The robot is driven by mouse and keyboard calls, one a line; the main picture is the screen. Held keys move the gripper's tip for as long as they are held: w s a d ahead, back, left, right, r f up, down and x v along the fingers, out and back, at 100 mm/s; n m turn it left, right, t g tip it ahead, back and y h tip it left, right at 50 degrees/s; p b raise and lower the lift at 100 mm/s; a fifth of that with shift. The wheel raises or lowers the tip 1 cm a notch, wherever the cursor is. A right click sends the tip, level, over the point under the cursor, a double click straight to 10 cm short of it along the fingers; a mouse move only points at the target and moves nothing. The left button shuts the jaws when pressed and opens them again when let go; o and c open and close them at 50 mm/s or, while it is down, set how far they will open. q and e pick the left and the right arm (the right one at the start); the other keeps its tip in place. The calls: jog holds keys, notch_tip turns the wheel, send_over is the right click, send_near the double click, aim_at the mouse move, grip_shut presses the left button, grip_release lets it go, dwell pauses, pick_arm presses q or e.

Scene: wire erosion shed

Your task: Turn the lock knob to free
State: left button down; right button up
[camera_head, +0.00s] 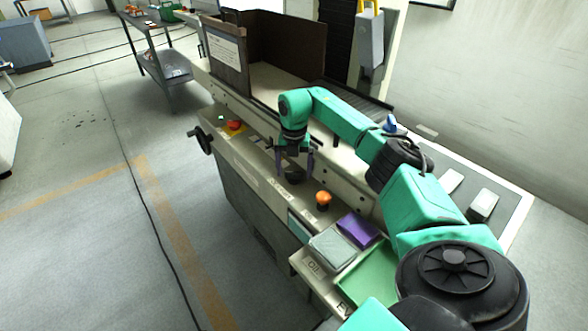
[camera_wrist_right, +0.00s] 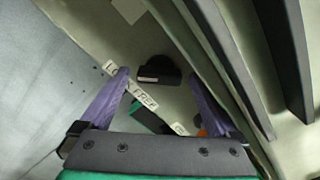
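The lock knob (camera_head: 294,174) is a small black knob on the machine's pale front ledge. In the right wrist view the black knob (camera_wrist_right: 158,68) has a small pale marking on its near side. A white label reading "FREE" (camera_wrist_right: 146,95) lies below it, and a partly covered label starting "LO" (camera_wrist_right: 113,69) lies to its left. My right gripper (camera_head: 295,164) points down over the knob. Its purple fingers (camera_wrist_right: 158,74) are apart, one on each side of the knob in the picture; I cannot tell whether they touch it. My left gripper is not in view.
An orange knob (camera_head: 323,199) stands on the ledge just right of the lock knob. A red button (camera_head: 234,125) and a black handwheel (camera_head: 200,140) are farther left. Purple (camera_head: 358,230) and grey (camera_head: 331,248) blocks and a green tray (camera_head: 368,280) lie nearer me.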

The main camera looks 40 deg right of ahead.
jog(key=c, duration=1.1)
jog(key=shift+c, duration=0.2)
jog(key=shift+r+n, duration=0.1)
jog(key=shift+n, duration=0.2)
jog(key=n+p, duration=0.1)
jog(key=n, duration=0.1)
jog(key=shift+n, duration=0.3)
jog(key=n+p, duration=0.1)
jog(key=n, duration=0.3)
jog(key=shift+w+n, duration=0.1)
jog(key=shift+n, duration=0.2)
jog(key=n, duration=1)
jog(key=shift+r, duration=0.1)
jog(key=shift+w+d, duration=0.1)
